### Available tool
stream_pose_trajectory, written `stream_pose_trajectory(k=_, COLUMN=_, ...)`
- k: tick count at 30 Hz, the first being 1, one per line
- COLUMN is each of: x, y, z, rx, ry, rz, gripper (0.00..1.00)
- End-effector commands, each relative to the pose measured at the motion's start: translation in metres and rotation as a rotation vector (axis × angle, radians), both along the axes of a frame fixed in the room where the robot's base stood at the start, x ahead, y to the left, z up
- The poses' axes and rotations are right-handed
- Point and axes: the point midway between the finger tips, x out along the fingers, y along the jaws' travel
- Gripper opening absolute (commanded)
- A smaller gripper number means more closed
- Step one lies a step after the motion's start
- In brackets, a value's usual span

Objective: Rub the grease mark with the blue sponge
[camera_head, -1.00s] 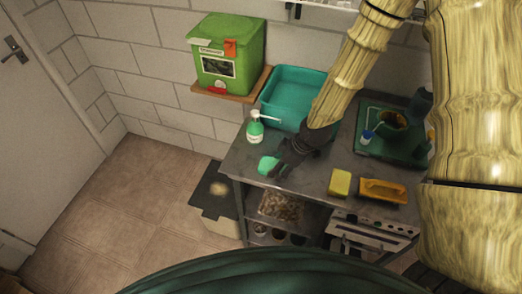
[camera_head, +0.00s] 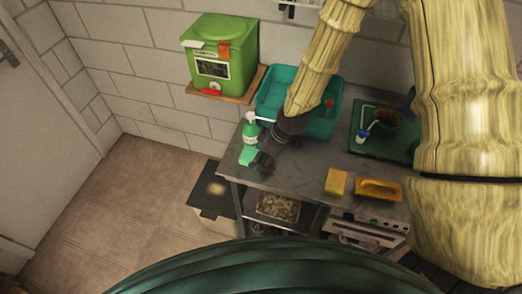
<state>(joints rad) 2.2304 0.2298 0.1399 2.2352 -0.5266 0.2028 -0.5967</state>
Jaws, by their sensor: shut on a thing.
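My gripper (camera_head: 262,161) is shut on a small mint-green block (camera_head: 248,156), which looks like the sponge but greener than blue. It is over the left end of the grey worktop (camera_head: 302,168), in front of the soap bottle. I cannot tell whether the block touches the worktop. A yellow sponge (camera_head: 336,182) lies further right on the worktop. I cannot make out a sure grease mark. Dark smudges show by my gripper, and a tan patch (camera_head: 215,188) shows on the dark lid below left.
A soap bottle (camera_head: 250,132) stands close behind the block. A teal tub (camera_head: 270,92) is behind my arm. A yellow-handled tool (camera_head: 379,188) and a green tray (camera_head: 369,148) are to the right. A green box (camera_head: 222,62) sits on a wall shelf.

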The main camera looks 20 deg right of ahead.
Motion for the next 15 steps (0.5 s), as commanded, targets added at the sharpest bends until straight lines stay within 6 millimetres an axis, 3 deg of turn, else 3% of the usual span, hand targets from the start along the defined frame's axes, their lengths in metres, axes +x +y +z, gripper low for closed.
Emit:
stream_pose_trajectory(k=9, x=0.0, y=0.0, z=0.032, rx=0.0, ry=0.001, rz=0.0, gripper=0.19)
stream_pose_trajectory(k=15, x=0.0, y=0.001, z=0.036, rx=0.0, ry=0.002, rz=0.002, gripper=0.19)
